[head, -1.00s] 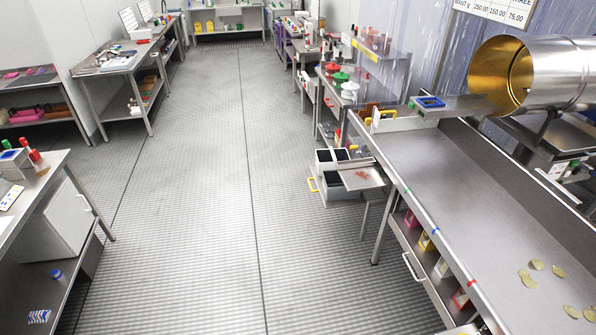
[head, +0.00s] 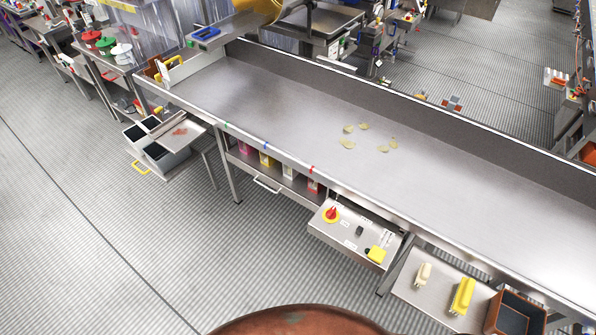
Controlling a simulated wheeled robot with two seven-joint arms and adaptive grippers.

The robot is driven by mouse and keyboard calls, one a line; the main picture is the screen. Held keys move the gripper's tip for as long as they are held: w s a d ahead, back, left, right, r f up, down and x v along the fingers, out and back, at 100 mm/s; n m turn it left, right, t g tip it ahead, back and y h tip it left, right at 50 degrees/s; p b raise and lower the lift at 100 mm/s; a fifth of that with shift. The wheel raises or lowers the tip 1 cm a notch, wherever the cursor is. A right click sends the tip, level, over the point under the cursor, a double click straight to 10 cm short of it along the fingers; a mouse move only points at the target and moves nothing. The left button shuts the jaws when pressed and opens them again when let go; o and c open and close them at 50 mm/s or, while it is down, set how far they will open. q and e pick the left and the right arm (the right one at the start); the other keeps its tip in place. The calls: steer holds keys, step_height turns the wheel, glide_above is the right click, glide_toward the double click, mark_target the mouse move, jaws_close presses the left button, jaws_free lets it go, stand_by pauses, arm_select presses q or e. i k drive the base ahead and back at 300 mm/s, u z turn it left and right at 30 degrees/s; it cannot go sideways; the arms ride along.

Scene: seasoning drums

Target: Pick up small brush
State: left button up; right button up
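Two brush-like items lie on a small metal shelf (head: 440,308) at the lower right, below the long table. The smaller one is a cream-coloured brush (head: 423,274). The larger one is a yellow brush (head: 462,296), lying to its right and apart from it. Their bristles are too small to make out. Neither of my grippers is in view, and nothing is seen touching either brush.
A brown box with a dark inside (head: 515,316) stands right of the brushes. Left of them is a control panel (head: 350,236) with a red knob. The long steel table (head: 270,95) carries several pale chips (head: 363,126). The floor at left is clear.

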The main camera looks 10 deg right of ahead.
mark_target(425, 271)
steer(key=z, duration=2)
steer(key=k, duration=1.3)
steer(key=z, duration=0.85)
steer(key=i, duration=1.95)
steer(key=u, duration=0.75)
